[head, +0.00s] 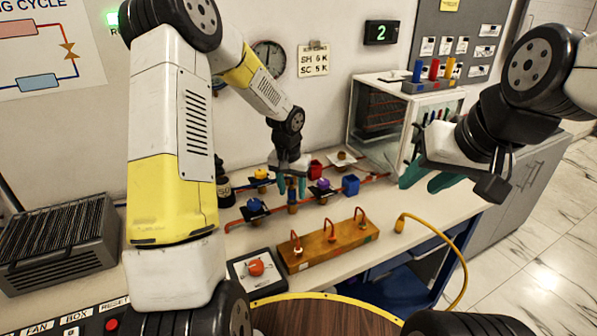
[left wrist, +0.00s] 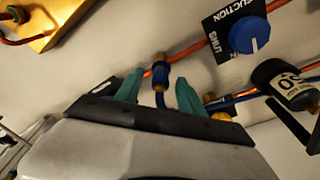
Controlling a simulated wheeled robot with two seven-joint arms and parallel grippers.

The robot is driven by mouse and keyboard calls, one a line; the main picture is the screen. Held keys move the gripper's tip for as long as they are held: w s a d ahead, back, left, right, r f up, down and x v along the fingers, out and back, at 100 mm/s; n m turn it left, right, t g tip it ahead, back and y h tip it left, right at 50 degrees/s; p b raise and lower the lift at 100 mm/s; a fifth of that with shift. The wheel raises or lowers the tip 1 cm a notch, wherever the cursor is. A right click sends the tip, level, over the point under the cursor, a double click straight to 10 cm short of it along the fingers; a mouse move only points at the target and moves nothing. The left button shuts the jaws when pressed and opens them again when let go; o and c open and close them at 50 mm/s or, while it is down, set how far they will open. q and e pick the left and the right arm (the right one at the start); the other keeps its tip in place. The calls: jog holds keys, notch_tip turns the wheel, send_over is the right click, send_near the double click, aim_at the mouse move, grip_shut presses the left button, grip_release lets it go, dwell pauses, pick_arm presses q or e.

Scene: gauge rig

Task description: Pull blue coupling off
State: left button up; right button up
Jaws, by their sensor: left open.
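The blue coupling (head: 291,189) sits on a brass fitting of the pipework on the bench, under my left gripper (head: 291,176). In the left wrist view the blue coupling (left wrist: 160,70) is between the two teal fingers of my left gripper (left wrist: 158,88), with a gap on each side. My left gripper is open and empty. My right gripper (head: 421,182) is open, with teal fingers apart, in the air above the right part of the bench, far from the coupling.
A blue suction knob (head: 253,205) and a purple knob (head: 323,184) flank the coupling. A yellow hose (head: 466,262) hangs at the right.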

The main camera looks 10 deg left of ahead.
pick_arm(q)
jog(key=shift+f, duration=0.4)
grip_shut()
